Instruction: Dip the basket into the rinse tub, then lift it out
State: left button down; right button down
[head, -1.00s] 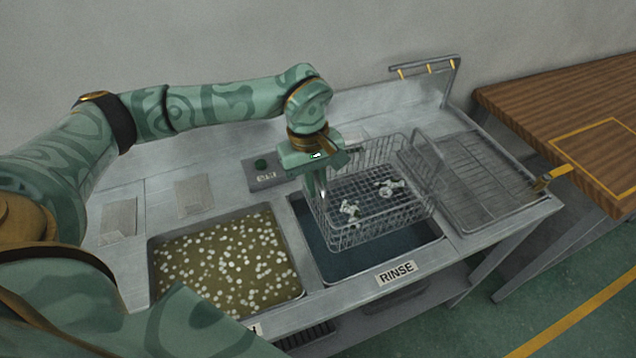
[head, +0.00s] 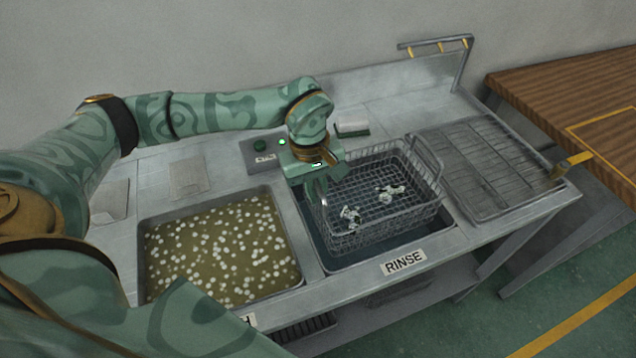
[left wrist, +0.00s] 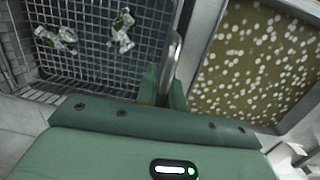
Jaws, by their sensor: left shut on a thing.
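The wire basket (head: 385,222) is at the rinse tub (head: 455,226), the dark-water basin behind the RINSE label. It sits low, with its lower part inside the tub opening; how deep its bottom is in the water is hard to tell. Two small pale-green parts (head: 350,215) lie on the basket's mesh floor. My left gripper (head: 318,188) is shut on the basket's left handle. In the left wrist view the metal handle (left wrist: 173,55) stands between the fingers, with the basket mesh (left wrist: 85,50) at left. My right gripper is not in view.
A tub of foamy yellowish liquid (head: 215,250) stands left of the rinse tub. A wire drain rack (head: 490,165) lies to the right, with a wooden table (head: 570,90) beyond.

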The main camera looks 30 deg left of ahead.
pick_arm(q)
jog(key=shift+f+b, duration=1.05)
jog(key=shift+f, duration=1.4)
jog(key=shift+r, duration=0.15)
dwell(2.1)
jog(key=shift+r+p, duration=5.3)
jog(key=shift+r, duration=1.25)
